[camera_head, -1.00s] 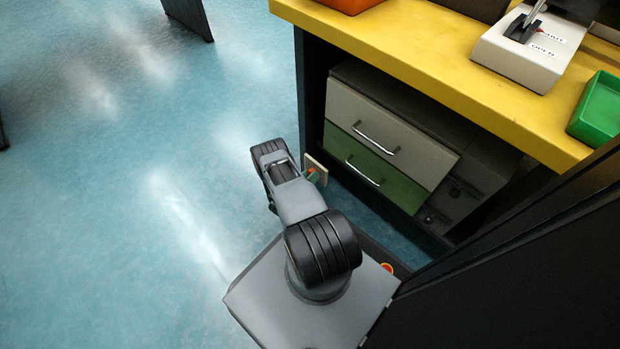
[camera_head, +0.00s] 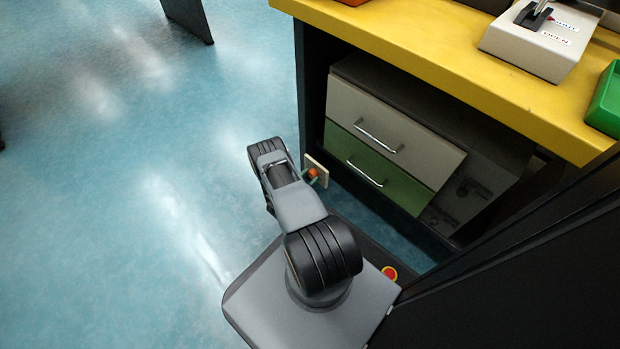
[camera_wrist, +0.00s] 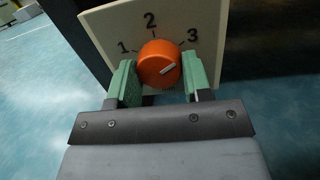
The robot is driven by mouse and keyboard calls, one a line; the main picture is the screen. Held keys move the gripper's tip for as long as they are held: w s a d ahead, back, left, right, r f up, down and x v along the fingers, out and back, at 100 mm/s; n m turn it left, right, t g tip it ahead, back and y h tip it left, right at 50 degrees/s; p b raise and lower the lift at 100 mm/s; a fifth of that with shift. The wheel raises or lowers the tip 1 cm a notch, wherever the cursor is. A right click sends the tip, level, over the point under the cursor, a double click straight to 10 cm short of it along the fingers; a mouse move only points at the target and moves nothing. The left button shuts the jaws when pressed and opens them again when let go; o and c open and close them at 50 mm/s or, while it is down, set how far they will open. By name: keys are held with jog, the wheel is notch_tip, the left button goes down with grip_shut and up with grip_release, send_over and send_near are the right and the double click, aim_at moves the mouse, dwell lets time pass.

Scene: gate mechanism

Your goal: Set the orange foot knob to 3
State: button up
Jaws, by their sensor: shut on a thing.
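The orange foot knob (camera_wrist: 158,56) sits on a cream dial plate (camera_wrist: 210,62) marked 1, 2 and 3 in the wrist view. The white line on the knob slants up to the right, towards the 3 side. My gripper (camera_wrist: 160,80) has its green fingers on the left and right sides of the knob and is shut on it. In the head view, the knob (camera_head: 313,173) shows at the plate (camera_head: 318,163) by the desk's leg, partly covered by my gripper.
A yellow-topped desk (camera_head: 420,60) stands at the right, with a drawer unit (camera_head: 390,130) under it. A grey lever box (camera_head: 535,45) and a green tray (camera_head: 607,105) are on top.

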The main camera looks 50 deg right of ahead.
dwell(0.5)
jog(key=o, duration=0.9)
jog(key=shift+a, duration=0.1)
jog(key=a+p, duration=0.1)
jog(key=a, duration=0.3)
jog(key=a+f+p, duration=0.1)
jog(key=a, duration=0.4)
jog(key=a+p, duration=0.1)
jog(key=a, duration=0.3)
jog(key=shift+w+a+f, duration=0.1)
jog(key=shift+a+f, duration=0.1)
jog(key=shift+a, duration=0.05)
jog(key=shift+r, duration=0.1)
